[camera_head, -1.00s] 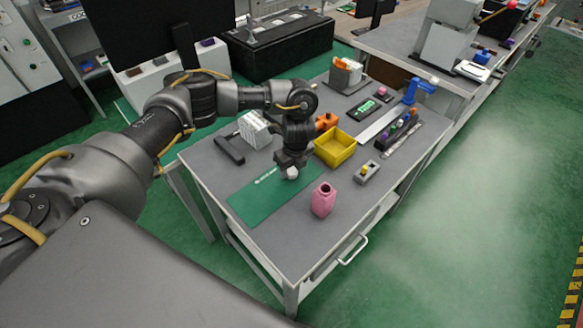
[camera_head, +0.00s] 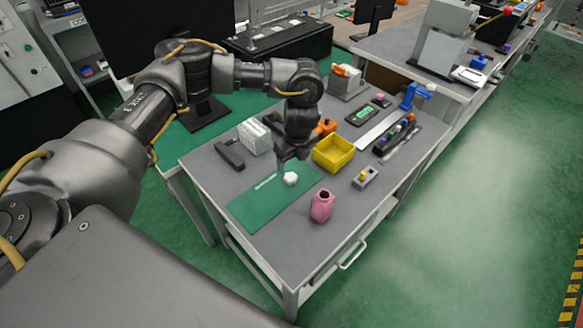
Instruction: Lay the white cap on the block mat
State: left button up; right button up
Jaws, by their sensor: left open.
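The white cap (camera_head: 290,179) lies on the green block mat (camera_head: 262,205), towards the mat's right side. My left gripper (camera_head: 292,158) is open and empty, just above and behind the cap, apart from it. The cap is in plain view below the fingers. My right gripper does not show.
A yellow bin (camera_head: 333,154) stands right of my left gripper. A pink bottle-like holder (camera_head: 322,203) stands in front of the cap. A grey block with a yellow knob (camera_head: 365,177) is at the right. A white ribbed block (camera_head: 254,137) stands behind the mat.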

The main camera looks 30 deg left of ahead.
pick_arm(q)
jog(key=shift+s+d+r, duration=0.1)
jog(key=shift+d+r, duration=0.05)
jog(key=shift+r, duration=0.95)
jog(key=shift+s+d+r, duration=0.1)
jog(key=shift+d+r, duration=0.05)
jog(key=shift+r, duration=0.95)
